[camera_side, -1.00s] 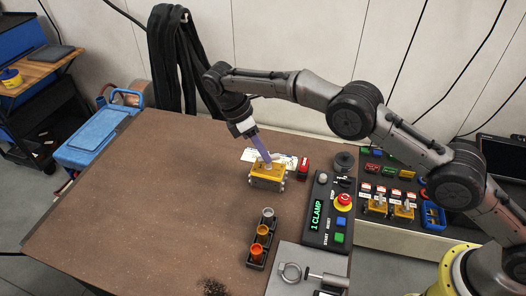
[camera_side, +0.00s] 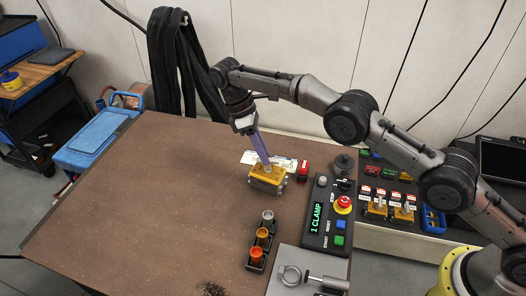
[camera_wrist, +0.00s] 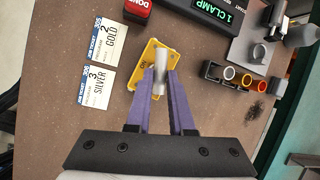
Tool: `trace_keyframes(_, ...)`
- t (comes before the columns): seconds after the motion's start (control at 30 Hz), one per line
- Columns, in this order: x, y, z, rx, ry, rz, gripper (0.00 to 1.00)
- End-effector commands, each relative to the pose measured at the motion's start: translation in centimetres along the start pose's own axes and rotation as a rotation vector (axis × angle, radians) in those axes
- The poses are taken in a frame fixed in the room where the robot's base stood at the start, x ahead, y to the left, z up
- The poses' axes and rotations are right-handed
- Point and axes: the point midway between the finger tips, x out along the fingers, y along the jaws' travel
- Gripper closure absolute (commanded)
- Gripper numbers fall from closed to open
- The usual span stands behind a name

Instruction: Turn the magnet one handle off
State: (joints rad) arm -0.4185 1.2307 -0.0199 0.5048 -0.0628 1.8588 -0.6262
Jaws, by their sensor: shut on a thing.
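The magnet (camera_side: 268,186) is a small yellow box on the brown table, left of the control panel. In the wrist view its yellow top (camera_wrist: 143,80) shows part of the word ON. Its grey metal handle (camera_wrist: 161,68) stands up between my purple fingers. My gripper (camera_wrist: 160,85) is shut on this handle, with one finger on each side. In the side view my gripper (camera_side: 266,162) comes down at a tilt from the upper left onto the magnet. The fingers hide part of the handle and the box top.
A control panel (camera_side: 316,240) reads "1 CLAMP" and has a red stop button. Beside the magnet are a red block (camera_side: 303,168) and white job tickets for gold (camera_wrist: 109,42) and silver (camera_wrist: 88,87). A cup rack (camera_side: 257,262) stands in front. The left table is clear.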

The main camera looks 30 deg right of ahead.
Motion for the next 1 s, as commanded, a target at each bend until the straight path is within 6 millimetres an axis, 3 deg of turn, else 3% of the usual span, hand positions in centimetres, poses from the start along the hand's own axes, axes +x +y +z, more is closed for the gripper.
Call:
trace_keyframes(0.67, -0.39, -0.03, 0.09, 0.0, 0.005, 0.004, 1.0)
trace_keyframes(0.7, -0.39, -0.03, 0.09, 0.0, 0.005, 0.004, 0.72)
trace_keyframes(0.83, -0.26, -0.02, 0.06, 0.0, 0.003, 0.003, 0.49)
trace_keyframes(1.0, -0.14, -0.01, 0.03, -0.001, 0.002, 0.001, 0.49)
